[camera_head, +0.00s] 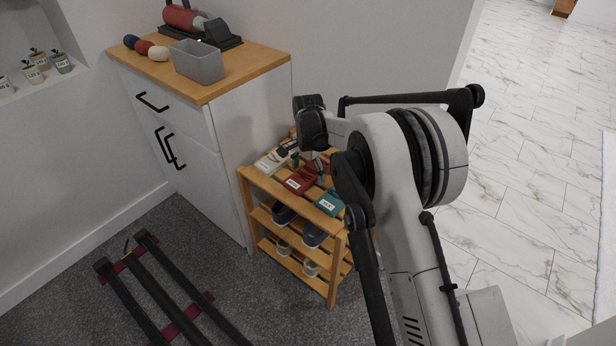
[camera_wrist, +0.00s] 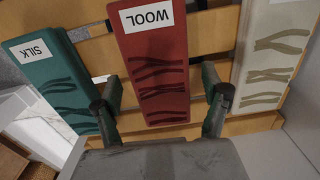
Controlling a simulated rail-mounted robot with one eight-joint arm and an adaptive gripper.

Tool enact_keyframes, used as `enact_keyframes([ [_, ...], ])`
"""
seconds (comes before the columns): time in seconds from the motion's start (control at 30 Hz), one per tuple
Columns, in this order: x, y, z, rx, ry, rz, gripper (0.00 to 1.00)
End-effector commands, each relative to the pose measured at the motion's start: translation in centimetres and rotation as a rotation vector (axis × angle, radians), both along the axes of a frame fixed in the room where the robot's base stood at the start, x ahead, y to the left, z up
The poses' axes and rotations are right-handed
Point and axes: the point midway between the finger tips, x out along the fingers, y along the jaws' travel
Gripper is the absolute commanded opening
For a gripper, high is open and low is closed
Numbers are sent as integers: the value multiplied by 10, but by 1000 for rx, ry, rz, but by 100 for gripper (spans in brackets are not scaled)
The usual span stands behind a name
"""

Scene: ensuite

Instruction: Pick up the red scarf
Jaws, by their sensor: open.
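The red scarf (camera_head: 301,181) lies folded on the top shelf of a wooden rack in the head view. In the wrist view the red scarf (camera_wrist: 155,60) has a white label reading WOOL and dark wavy stripes. My gripper (camera_wrist: 161,85) is open, with one dark finger on each side of the scarf's near part. Nothing is held. I cannot tell whether the fingers touch the scarf. In the head view my gripper (camera_head: 308,163) is partly hidden by my arm.
A green scarf (camera_head: 329,205) labelled SILK and a cream scarf (camera_head: 268,163) flank the red one. Shoes (camera_head: 313,235) stand on the rack's lower shelves. A white cabinet (camera_head: 190,140) bearing a grey bin (camera_head: 197,65) stands beside the rack (camera_head: 334,270).

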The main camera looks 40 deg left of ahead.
Motion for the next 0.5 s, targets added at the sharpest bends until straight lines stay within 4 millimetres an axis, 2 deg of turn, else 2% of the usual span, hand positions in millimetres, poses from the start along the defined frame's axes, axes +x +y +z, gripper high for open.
enact_keyframes([
  [0.03, 0, 0, 0, 0, 0, 0, 78],
  [0.07, 0, 0, 0, 0, 0, 0, 74],
  [0.4, 0, 0, 1, 0, 0, 0, 28],
  [0.5, 0, 0, 1, 0, 0, 0, 26],
])
